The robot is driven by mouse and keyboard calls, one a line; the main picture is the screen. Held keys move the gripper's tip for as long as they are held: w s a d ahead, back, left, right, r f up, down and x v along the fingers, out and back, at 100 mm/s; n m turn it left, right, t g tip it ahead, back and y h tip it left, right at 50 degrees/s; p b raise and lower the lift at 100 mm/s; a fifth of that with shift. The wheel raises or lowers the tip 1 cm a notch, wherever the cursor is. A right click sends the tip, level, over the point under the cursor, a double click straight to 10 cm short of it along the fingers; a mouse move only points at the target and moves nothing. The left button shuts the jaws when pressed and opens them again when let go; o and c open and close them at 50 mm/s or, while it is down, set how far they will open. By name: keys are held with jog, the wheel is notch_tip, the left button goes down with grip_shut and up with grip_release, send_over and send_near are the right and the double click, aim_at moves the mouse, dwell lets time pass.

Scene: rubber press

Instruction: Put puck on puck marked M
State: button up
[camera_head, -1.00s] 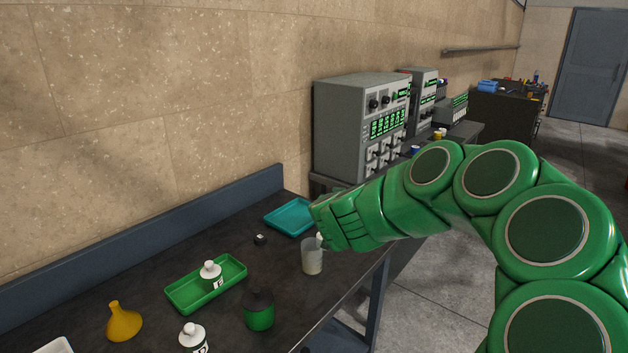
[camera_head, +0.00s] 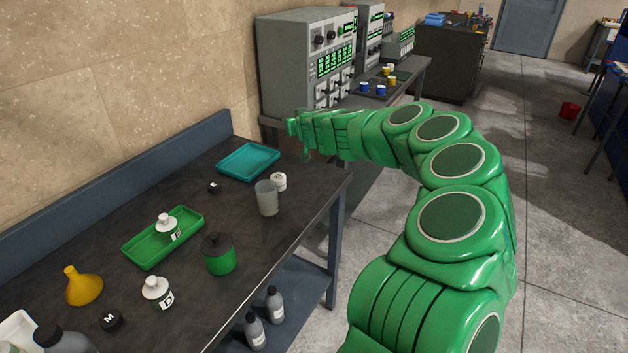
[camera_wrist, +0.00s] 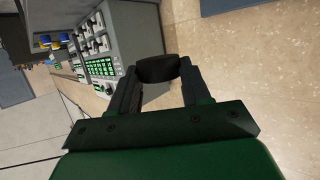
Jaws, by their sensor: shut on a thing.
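In the wrist view a dark round puck (camera_wrist: 158,68) is clamped between the fingertips of my gripper (camera_wrist: 157,80). In the head view my gripper (camera_head: 294,126) is raised near the far end of the bench, in front of the grey instrument, and the held puck cannot be made out clearly. The black puck marked M (camera_head: 110,319) lies on the bench at the lower left, far from my gripper, with nothing on top. Another small black puck (camera_head: 214,188) with a white mark, too small to read, lies between the green and teal trays.
A teal tray (camera_head: 248,147), a green tray (camera_head: 128,250) holding a white bottle, a cloudy beaker (camera_head: 266,200), a green jar (camera_head: 220,262), a white bottle (camera_head: 156,290) and a yellow funnel (camera_head: 84,288) stand on the bench (camera_head: 190,318). The grey instrument (camera_head: 290,65) stands behind it.

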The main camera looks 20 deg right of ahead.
jog(key=shift+w+d+r+n+y, duration=0.25)
jog(key=shift+w+d+n+y, duration=0.15)
jog(key=shift+w+y, duration=0.1)
jog(key=shift+w+d+r+n+y, duration=0.2)
jog(key=shift+w+d+n+y, duration=0.15)
jog(key=shift+w+y, duration=0.1)
jog(key=w+d+r+n+y, duration=0.1)
notch_tip(320, 180, up, 6)
jog(key=n+g+y, duration=0.6)
jog(key=n+y, duration=0.1)
jog(key=n, duration=0.1)
send_over(318, 180)
jog(key=shift+f+m, duration=0.1)
jog(key=shift+m, duration=0.15)
notch_tip(318, 180, down, 28)
jog(key=shift+r, duration=0.2)
jog(key=shift+f, duration=0.2)
